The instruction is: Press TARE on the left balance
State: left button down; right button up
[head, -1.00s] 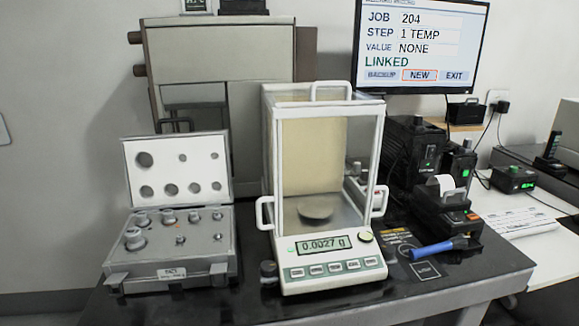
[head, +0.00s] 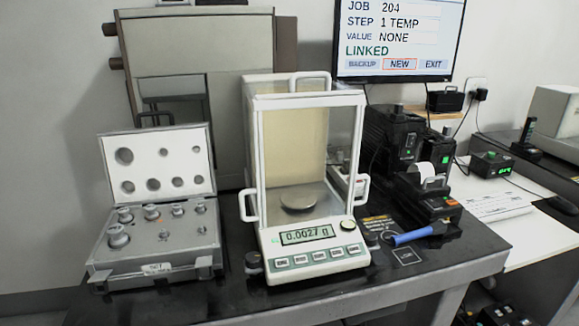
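One balance (head: 305,150) shows, with a clear glass draft shield and white frame, on the black table. Its display (head: 306,234) reads 0.0027 g. A row of several small buttons (head: 318,256) runs along its front panel; their labels are too small to read. A round pan (head: 298,200) inside is empty. White handles stick out at both sides and on top. Neither of my grippers is in the head view.
An open case of metal weights (head: 160,245) stands left of the balance. A small printer (head: 428,195) and a blue-handled tool (head: 412,235) are to the right. A monitor (head: 395,50) shows LINKED and VALUE NONE. The black table's front edge (head: 400,285) is clear.

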grip_shut()
dwell(1.5)
